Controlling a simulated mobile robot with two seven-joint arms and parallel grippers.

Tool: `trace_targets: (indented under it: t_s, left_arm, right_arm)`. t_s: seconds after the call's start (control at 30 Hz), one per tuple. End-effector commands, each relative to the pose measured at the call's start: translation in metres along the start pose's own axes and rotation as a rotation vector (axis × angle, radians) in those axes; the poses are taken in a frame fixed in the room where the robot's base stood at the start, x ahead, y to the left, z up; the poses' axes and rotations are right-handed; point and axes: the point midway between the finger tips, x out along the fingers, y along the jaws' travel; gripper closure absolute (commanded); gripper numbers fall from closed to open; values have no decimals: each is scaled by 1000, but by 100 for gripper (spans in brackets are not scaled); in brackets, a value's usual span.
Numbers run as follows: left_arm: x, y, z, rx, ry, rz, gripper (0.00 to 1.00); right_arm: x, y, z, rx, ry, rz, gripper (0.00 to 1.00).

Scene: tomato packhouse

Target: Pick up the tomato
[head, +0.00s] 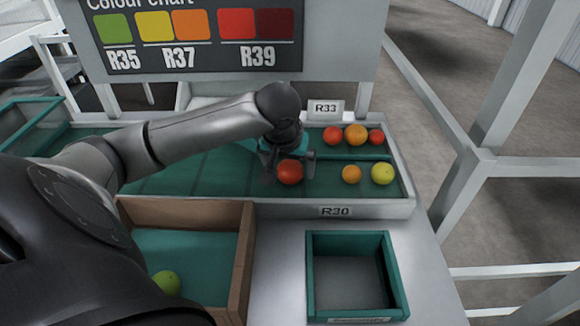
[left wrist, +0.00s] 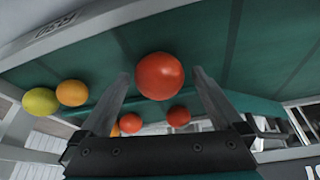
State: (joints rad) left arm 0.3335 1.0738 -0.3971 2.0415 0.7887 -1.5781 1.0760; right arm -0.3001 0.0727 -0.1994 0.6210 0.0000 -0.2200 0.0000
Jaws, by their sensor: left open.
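A red tomato (head: 290,172) rests on the green belt near its front edge. My left gripper (head: 289,176) is over it, pointing down and open, with one finger to each side of the tomato. In the left wrist view the red tomato (left wrist: 160,76) shows between the tips of the two spread fingers (left wrist: 163,84). I cannot tell whether either finger touches it. More tomatoes lie to the right: a red one (head: 333,134), an orange one (head: 356,134), a smaller red one (head: 376,137), a small orange one (head: 351,174) and a yellow one (head: 382,173). My right gripper is not in view.
A cardboard box (head: 243,262) with a green tomato (head: 167,283) stands in front at left. An empty green-rimmed bin (head: 397,281) stands in front at right. A colour chart board (head: 200,60) rises behind the belt. Signs R33 (head: 325,108) and R30 (head: 335,211) mark the tray.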

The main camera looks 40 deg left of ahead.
Motion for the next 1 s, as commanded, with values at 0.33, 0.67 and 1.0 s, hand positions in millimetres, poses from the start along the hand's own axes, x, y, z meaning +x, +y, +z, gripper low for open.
trace_targets:
  t_s: [0.33,0.67,1.0]
  left_arm:
    - [-1,0,0,0,1,1,27]
    - [-2,0,-1,0,1,1,54]
    - [-14,0,-6,-1,3,2,54]
  right_arm:
    - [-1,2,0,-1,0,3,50]
    - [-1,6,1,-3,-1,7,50]
    - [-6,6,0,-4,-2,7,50]
